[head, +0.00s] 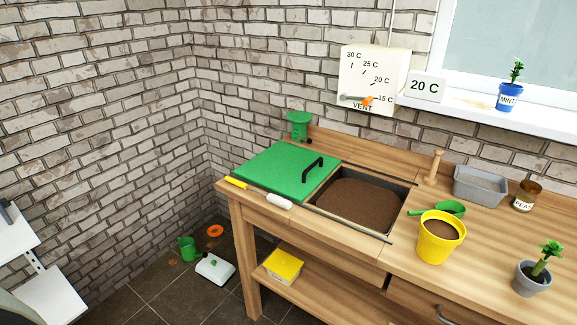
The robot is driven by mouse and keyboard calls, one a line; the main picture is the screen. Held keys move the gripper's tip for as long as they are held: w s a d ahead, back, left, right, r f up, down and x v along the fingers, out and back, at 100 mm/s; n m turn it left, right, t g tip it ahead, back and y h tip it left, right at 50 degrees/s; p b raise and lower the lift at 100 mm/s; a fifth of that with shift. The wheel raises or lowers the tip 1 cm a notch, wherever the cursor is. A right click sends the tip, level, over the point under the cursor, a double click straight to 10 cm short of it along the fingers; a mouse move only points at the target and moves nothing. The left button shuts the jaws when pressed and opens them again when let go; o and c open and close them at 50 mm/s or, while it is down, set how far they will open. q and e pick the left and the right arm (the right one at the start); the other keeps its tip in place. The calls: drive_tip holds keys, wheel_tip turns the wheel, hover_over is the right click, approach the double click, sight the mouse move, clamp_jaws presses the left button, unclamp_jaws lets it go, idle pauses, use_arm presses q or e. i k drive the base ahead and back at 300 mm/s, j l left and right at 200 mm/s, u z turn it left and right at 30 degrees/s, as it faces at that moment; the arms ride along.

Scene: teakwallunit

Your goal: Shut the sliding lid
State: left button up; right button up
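The green sliding lid (268,172) lies flat on the left end of the wooden bench. It has a black arched handle (312,169) near its right edge. To its right is an open rectangular bin (362,199) with dark walls, filled with brown soil. The lid is beside the bin and the soil is uncovered. Dark rails (345,222) run along the front and back of the opening. Neither of my grippers shows in the head view.
A yellow-handled tool (237,183) and a white piece (279,201) lie along the lid's front edge. A yellow pot (440,238), green scoop (450,208), wooden dibber (433,168), grey tray (480,187) and potted plant (533,274) stand right of the bin.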

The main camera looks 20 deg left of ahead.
sight(291, 171)
drive_tip(key=i+j+z, duration=0.2)
drive_tip(key=j, duration=0.65)
drive_tip(key=j+z, duration=0.2)
drive_tip(key=j, duration=0.65)
